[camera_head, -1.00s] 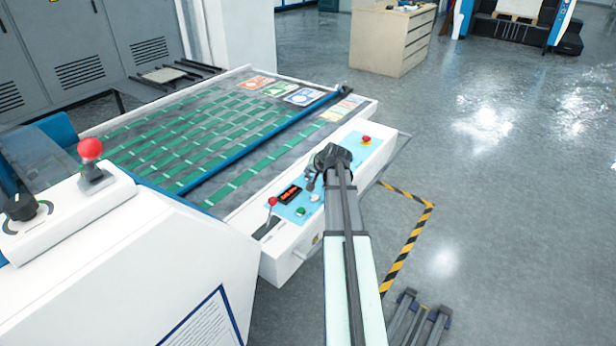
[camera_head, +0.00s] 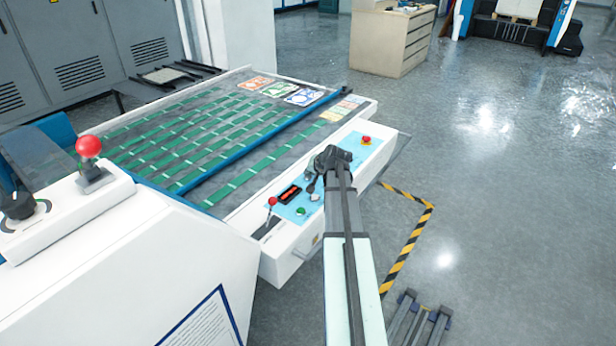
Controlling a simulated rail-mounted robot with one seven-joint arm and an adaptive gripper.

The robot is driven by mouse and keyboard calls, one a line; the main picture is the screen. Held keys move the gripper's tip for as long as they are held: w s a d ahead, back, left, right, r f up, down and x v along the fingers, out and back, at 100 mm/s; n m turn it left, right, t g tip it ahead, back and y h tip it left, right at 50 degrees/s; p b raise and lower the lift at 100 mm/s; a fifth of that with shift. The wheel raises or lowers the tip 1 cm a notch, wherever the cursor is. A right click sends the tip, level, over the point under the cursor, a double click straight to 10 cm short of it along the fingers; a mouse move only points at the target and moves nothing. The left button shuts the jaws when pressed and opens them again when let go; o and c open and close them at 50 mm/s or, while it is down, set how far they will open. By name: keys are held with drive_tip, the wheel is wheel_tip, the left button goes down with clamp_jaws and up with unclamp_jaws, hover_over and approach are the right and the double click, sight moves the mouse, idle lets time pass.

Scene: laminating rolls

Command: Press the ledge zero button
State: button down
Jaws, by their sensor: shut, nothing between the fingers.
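The white ledge (camera_head: 282,240) runs along the front side of the belt table and carries a light blue control panel (camera_head: 288,212). On the panel are a dark display with red digits (camera_head: 289,194), a green button (camera_head: 300,211), a pale button (camera_head: 314,197) and a red emergency button (camera_head: 366,140) at the far end. I cannot read which button is zero. My gripper (camera_head: 311,186) is shut and empty, low over the panel beside the pale button. The arm hides part of the panel, and I cannot tell whether the fingertips touch it.
A red-knobbed lever (camera_head: 272,202) stands left of the display. The belt table (camera_head: 225,150) has a blue bar (camera_head: 265,140) across it. Open floor (camera_head: 500,200) lies right.

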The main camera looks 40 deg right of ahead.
drive_tip(key=shift+r+p, duration=0.35)
drive_tip(key=shift+r, duration=0.45)
drive_tip(key=shift+r+p, duration=1.2)
drive_tip(key=shift+r, duration=1.35)
